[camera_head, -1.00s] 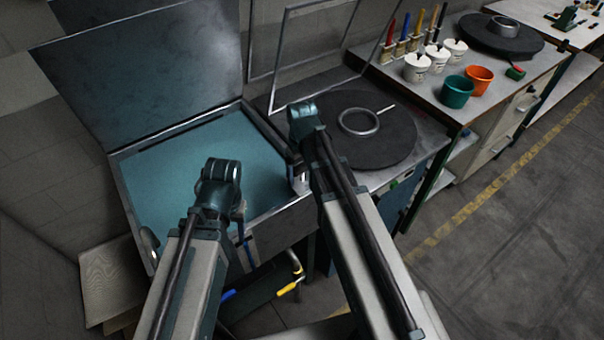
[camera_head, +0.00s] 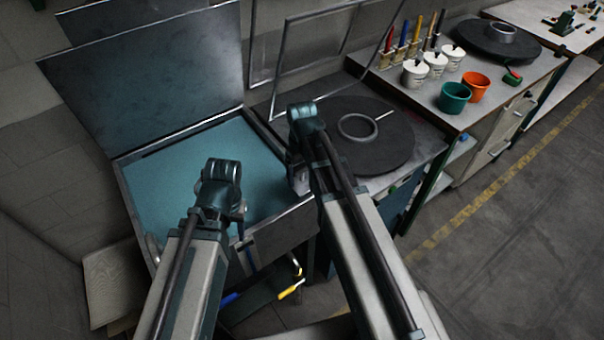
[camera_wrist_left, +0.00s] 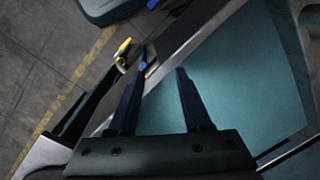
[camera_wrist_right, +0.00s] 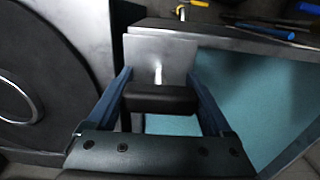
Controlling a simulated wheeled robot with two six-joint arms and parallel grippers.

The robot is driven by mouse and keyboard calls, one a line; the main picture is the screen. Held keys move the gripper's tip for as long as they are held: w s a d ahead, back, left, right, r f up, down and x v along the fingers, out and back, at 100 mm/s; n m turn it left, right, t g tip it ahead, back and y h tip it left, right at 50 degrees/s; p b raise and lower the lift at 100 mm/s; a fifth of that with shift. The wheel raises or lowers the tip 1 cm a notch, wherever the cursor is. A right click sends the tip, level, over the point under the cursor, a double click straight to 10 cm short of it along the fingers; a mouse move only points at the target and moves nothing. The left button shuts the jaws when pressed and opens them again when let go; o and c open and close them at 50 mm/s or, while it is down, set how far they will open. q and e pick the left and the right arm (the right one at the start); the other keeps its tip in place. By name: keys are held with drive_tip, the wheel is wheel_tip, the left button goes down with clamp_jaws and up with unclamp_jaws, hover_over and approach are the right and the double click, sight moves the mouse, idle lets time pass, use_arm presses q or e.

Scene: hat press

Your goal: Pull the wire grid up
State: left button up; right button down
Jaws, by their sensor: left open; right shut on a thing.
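A thin metal frame (camera_head: 283,75), which may be the wire grid, stands raised and tilted behind the round dark plate; I cannot make out any mesh in it. My right gripper (camera_wrist_right: 160,95) is shut on a black handle (camera_wrist_right: 158,103) in front of a metal bracket (camera_wrist_right: 150,55) at the edge of the teal-floored box. In the head view my right wrist hides most of this grip. My left gripper (camera_wrist_left: 160,88) is open and empty, over the box's front rim and teal floor (camera_wrist_left: 235,60); its fingers are mostly hidden in the head view.
The open box (camera_head: 215,135) has a large grey lid (camera_head: 155,70) standing up behind it. A dark round plate with a ring (camera_head: 358,127) is to its right. A bench farther right holds white pots, a green cup (camera_head: 454,98) and an orange cup (camera_head: 474,88).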

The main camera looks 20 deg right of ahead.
wheel_tip(320, 180, up, 19)
drive_tip(key=p, duration=1.8)
drive_tip(key=shift+r, duration=0.2)
drive_tip(key=shift+w, duration=0.1)
unclamp_jaws()
wheel_tip(320, 180, up, 14)
drive_tip(key=p, duration=1.4)
drive_tip(key=shift+f, duration=0.1)
